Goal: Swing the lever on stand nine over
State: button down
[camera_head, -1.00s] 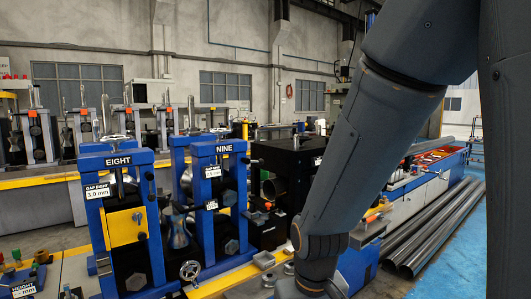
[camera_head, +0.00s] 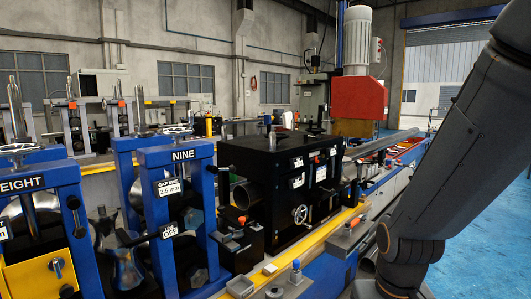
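Stand nine (camera_head: 153,160) is a blue roll stand left of centre, marked NINE. A white gap plate (camera_head: 169,187) on it reads 2.5 mm. A small plate (camera_head: 170,231) lower down ends in OFF; its first word is hard to read. A dark bar (camera_head: 138,239) runs beside that small plate; I cannot tell whether it is the lever. My arm comes down the right side of the view, right of and apart from stand nine. My gripper is out of view, below the bottom edge.
Stand eight (camera_head: 78,185), also blue, with a yellow box (camera_head: 42,275), is at the left. A black machine (camera_head: 272,185) with a small handwheel stands right of stand nine. A red-housed unit (camera_head: 360,97) is behind. Blue floor (camera_head: 480,235) is open at the right.

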aim_at(214, 169)
jog(key=z, duration=0.05)
jog(key=i, duration=0.65)
jog(key=u, duration=0.75)
jog(key=i, duration=0.4)
jog(key=u, duration=0.35)
